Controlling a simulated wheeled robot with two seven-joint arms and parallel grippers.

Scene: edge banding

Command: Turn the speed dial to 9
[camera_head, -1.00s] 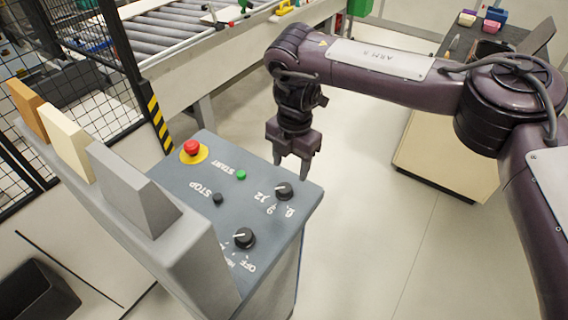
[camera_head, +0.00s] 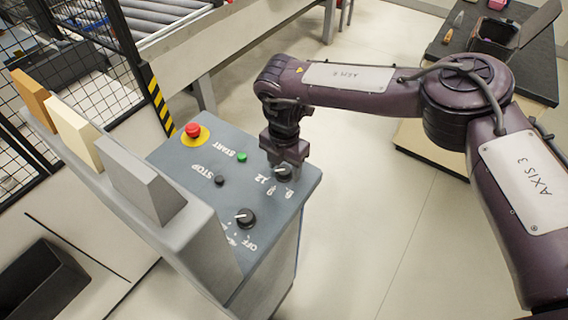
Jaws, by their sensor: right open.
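The speed dial (camera_head: 283,174) is a black knob with a pale pointer line, near the right edge of the grey control panel (camera_head: 190,157). Printed numbers, 12 and others, stand beside it. My right gripper (camera_head: 284,168) is over the dial, pointing down, its fingers open. The fingers partly cover the knob, and I cannot tell whether they touch it. The pointer's exact setting is hard to read. My left gripper is not in view.
The panel also has a red emergency button (camera_head: 193,130), a green START button (camera_head: 242,157), a black STOP button (camera_head: 219,180) and a second black knob (camera_head: 245,218) marked OFF. Wire fencing with a striped post (camera_head: 156,98) stands behind. Open floor lies to the right.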

